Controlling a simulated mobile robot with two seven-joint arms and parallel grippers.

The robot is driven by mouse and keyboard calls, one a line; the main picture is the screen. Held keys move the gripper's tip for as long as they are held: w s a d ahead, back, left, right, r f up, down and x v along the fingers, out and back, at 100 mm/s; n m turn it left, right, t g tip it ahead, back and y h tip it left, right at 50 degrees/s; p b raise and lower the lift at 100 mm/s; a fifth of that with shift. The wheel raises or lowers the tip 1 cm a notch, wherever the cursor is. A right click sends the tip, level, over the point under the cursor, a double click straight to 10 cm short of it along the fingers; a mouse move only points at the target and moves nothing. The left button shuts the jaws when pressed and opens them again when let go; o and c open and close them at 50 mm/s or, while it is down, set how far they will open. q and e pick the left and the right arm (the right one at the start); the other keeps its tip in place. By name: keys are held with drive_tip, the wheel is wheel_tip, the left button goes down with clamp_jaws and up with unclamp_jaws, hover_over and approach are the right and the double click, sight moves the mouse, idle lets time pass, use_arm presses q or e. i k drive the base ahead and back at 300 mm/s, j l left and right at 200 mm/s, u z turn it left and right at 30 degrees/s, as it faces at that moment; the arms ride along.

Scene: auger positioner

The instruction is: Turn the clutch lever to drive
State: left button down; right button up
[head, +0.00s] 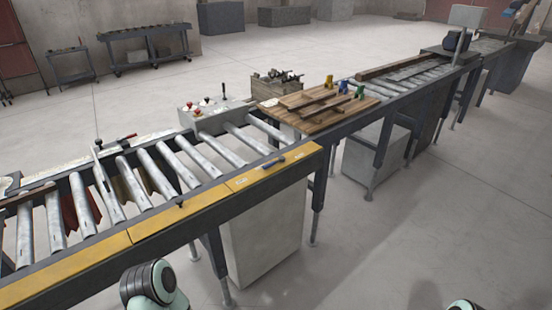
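A dark lever (269,164) lies along the yellow front rail of the roller conveyor, between two small white labels with text too small to read. It looks like the clutch lever; which label means drive cannot be told. A small dark knob (180,203) sits further left on the same rail. Parts of my arms show at the bottom edge, one left of centre and one at the right. Neither gripper is in view, and nothing of mine touches the lever.
The roller conveyor (131,237) runs from lower left to upper right. A grey control box (214,118) with red knobs and an upright stick stands behind its rollers. A wooden board (316,117) carries planks and coloured pieces. The floor (440,200) at the right is clear.

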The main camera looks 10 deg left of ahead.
sight(281, 159)
drive_tip(key=i+l+u, duration=0.15)
drive_tip(key=i, duration=0.2)
drive_tip(key=i+u, duration=0.2)
drive_tip(key=i, duration=0.2)
drive_tip(key=i+l+u, duration=0.15)
drive_tip(key=i+l, duration=0.1)
drive_tip(key=i, duration=0.1)
